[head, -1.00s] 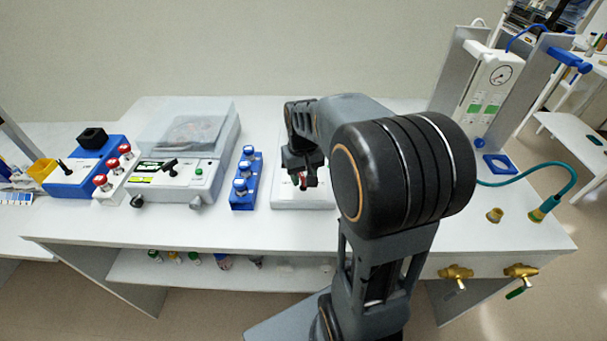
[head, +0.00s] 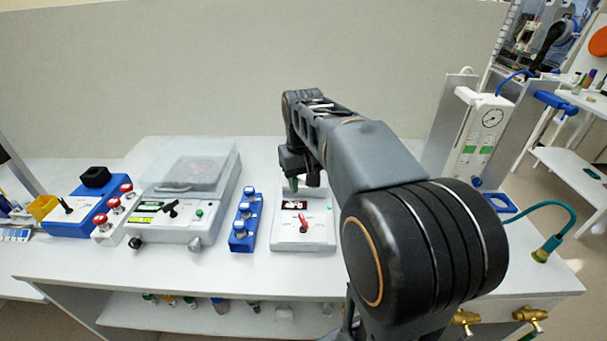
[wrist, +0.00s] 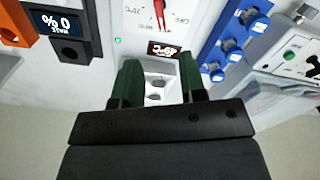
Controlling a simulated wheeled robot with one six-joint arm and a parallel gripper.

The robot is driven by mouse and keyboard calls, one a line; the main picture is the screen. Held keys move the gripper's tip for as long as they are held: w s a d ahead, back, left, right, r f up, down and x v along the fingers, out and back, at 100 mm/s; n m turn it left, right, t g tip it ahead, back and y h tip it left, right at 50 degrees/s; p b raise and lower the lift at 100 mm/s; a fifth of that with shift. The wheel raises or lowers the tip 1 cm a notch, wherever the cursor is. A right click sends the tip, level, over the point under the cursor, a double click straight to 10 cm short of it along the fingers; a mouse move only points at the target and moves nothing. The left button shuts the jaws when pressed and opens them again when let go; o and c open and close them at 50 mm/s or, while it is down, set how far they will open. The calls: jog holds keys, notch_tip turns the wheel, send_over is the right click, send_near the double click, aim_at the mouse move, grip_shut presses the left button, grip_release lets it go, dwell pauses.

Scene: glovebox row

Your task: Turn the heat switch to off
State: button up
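The heat switch, a small red lever (head: 303,223), stands on the sloped face of a white unit (head: 285,243) with a lit display (head: 294,205). The lever points roughly up, with small labels on either side too small to read. It also shows at the top of the wrist view (wrist: 160,12), near the display (wrist: 163,49). My gripper (head: 302,184) is above and behind the lever, over the unit's back part, and not touching the lever. In the wrist view its two dark green fingers (wrist: 160,82) are apart, with nothing held between them.
A blue block with several blue-and-white knobs (head: 240,236) stands just left of the unit. Further left are a lidded balance-like device (head: 170,224) and red-capped knobs (head: 103,223). A white gauge panel (head: 480,135) stands at right.

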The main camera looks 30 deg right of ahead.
jog(key=shift+r, duration=0.8)
jog(key=s+a+f+n+t, duration=0.1)
jog(key=s+a+f+t, duration=0.2)
jog(key=s+a+f, duration=0.7)
notch_tip(320, 180, up, 10)
jog(key=m+g+p, duration=0.1)
jog(key=g+p, duration=0.2)
jog(key=p, duration=0.6)
send_over(303, 219)
notch_tip(303, 219, down, 14)
jog(key=shift+r, duration=0.1)
jog(key=shift+c, duration=0.2)
